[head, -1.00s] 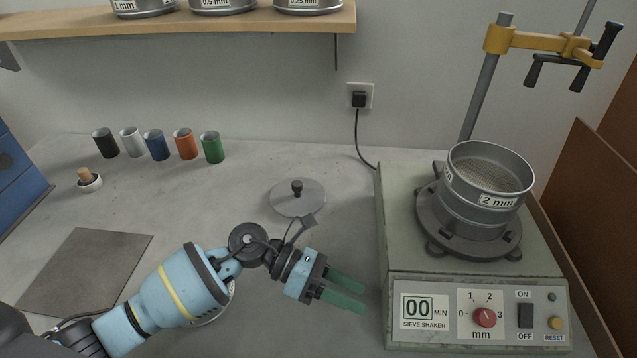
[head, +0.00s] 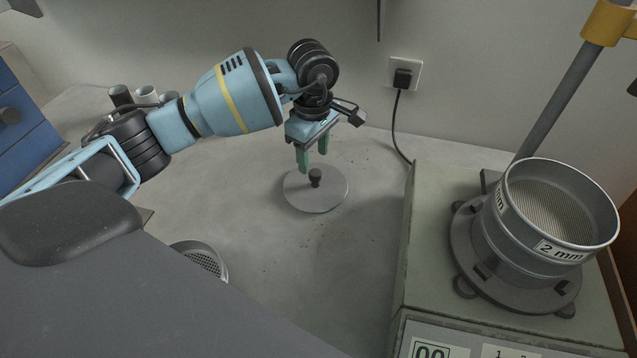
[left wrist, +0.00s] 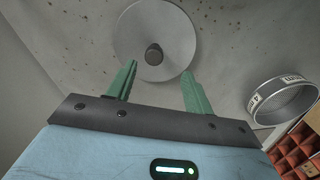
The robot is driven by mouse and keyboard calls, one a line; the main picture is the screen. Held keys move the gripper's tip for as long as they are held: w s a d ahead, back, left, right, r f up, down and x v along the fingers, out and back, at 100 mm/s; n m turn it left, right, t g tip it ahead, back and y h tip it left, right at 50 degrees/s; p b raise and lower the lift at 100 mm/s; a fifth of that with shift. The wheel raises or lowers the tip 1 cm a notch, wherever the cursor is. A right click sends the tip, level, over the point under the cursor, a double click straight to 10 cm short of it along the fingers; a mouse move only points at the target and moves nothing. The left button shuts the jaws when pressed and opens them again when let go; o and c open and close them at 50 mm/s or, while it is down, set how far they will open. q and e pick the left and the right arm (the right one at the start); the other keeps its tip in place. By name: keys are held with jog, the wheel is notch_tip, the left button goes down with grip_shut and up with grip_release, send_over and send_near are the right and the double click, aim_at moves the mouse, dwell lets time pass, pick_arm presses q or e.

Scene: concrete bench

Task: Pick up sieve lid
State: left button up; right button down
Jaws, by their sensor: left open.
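The sieve lid (head: 323,195) is a flat grey metal disc with a dark knob (head: 315,177) at its middle, lying on the bench. It also shows in the left wrist view (left wrist: 173,30). My left gripper (head: 313,158) is above the lid's far side and points down, with green fingers apart. In the left wrist view the knob lies ahead of and between the open fingers (left wrist: 157,80), with nothing held. I cannot tell the exact height of the fingertips over the lid. My right gripper is not in view.
The sieve shaker (head: 432,210) stands at right with a 2 mm sieve (head: 550,248) on it. Another sieve (head: 206,262) sits on the bench at lower left, partly hidden by my body. A plug and cable (head: 402,78) are on the wall.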

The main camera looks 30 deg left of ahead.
aim_at(315, 172)
pick_arm(q)
jog(key=shift+w+f, duration=0.25)
jog(key=shift+f, duration=1.65)
jog(key=shift+w+f, duration=0.2)
jog(key=shift+f, duration=1.7)
jog(key=shift+a, duration=0.1)
grip_shut()
jog(key=shift+r, duration=0.45)
jog(key=r, duration=0.2)
jog(key=shift+s+r, duration=0.3)
jog(key=shift+r, duration=0.05)
jog(key=s+d, duration=0.2)
jog(key=s, duration=0.5)
jog(key=s+d+r, duration=0.1)
jog(key=s+d, duration=0.2)
jog(key=s, duration=0.4)
jog(key=shift+s+d+r, duration=0.2)
jog(key=shift+d, duration=0.15)
